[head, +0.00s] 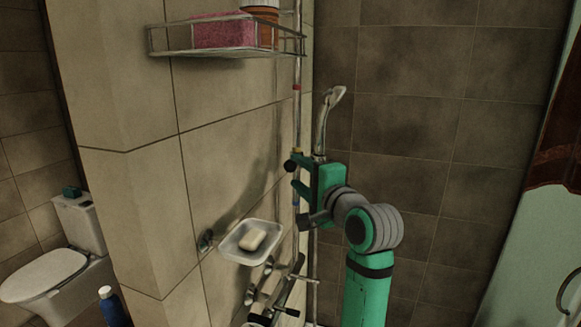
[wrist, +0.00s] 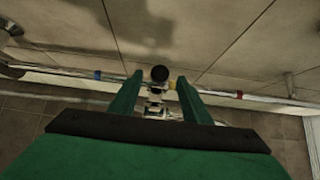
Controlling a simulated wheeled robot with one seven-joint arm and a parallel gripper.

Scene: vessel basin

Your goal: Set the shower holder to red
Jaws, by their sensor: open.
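The shower holder, with its round black knob (head: 290,166), sits on a vertical metal rail (head: 297,122). The pale shower head (head: 333,97) rises above my gripper. A red mark (head: 297,87) is on the rail well above the holder. In the wrist view the rail runs sideways, with a blue mark (wrist: 97,76) left, a yellow mark (wrist: 173,84) close by the holder and the red mark (wrist: 239,95) right. My green gripper (head: 292,171) is open, its fingers on either side of the knob (wrist: 160,73). Contact with the holder cannot be told.
A wire shelf (head: 225,52) with a pink sponge (head: 222,31) hangs beside the upper rail. A soap dish (head: 235,252) with soap and a tap (head: 275,297) are on the wall below. A toilet (head: 50,270) stands far left. The tiled wall right is bare.

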